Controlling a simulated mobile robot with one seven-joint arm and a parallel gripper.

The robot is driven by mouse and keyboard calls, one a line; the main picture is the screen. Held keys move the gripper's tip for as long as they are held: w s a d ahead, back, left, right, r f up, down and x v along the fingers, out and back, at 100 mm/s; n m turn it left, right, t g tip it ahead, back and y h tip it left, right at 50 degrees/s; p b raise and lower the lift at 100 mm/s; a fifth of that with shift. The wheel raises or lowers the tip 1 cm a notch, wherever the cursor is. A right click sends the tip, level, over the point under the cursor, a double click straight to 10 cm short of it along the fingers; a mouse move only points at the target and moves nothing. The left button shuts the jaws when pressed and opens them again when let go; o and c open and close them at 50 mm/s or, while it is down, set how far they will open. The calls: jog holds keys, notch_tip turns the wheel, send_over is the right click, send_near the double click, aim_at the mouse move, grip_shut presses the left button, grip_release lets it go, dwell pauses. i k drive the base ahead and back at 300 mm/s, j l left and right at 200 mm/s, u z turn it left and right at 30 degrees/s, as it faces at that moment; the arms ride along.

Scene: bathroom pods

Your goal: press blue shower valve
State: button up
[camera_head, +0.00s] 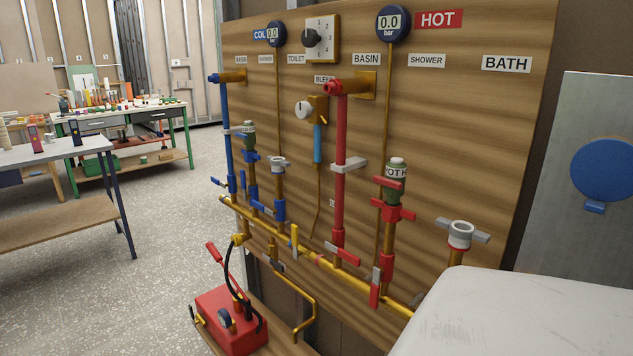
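The cold side of the board is on the left, under a partly hidden "COL" sign (261,35) and a small "SHOWER" label (265,58). Below that label, a short brass riser with a dark green cap (249,134) carries a blue fitting (250,157). Blue lever handles (264,208) sit lower, near the brass manifold. The small fittings overlap, so I cannot tell for sure which handle is the blue shower valve, or its exact position. A tall blue pipe (224,130) stands to its left and a grey-capped riser (278,165) to its right. My gripper is not in view.
Red hot-side pipes (340,170) and valves stand to the right. A red pump box (231,318) with a hose sits below. A grey table (60,155) and green workbench (130,115) stand left; the floor between is clear. A white surface fills the lower right.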

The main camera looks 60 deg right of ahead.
aim_at(243, 173)
jog(key=z, duration=1.2)
jog(key=i+j, duration=0.65)
jog(key=i+j+u, duration=0.05)
jog(key=i, duration=0.05)
